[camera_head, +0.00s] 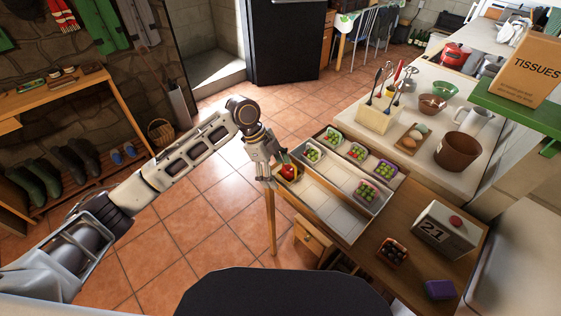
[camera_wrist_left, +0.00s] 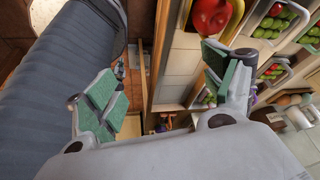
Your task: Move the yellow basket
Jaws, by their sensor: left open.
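The yellow basket (camera_wrist_left: 238,15) shows in the left wrist view at the top, with a glossy red item inside and part of it cut off by the frame. My left gripper (camera_wrist_left: 160,85) is open. Its green-padded fingers are apart and nothing is held between them. One finger lies just below the basket in the left wrist view; whether it touches cannot be told. My right gripper is not in view.
Several small baskets of produce, such as a purple-rimmed one (camera_head: 386,170), stand in the tray. A box marked 21 (camera_head: 446,232), an orange basket (camera_head: 393,252) and a purple block (camera_head: 440,289) stand on the wooden table (camera_head: 412,215). The tray's near compartments are bare.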

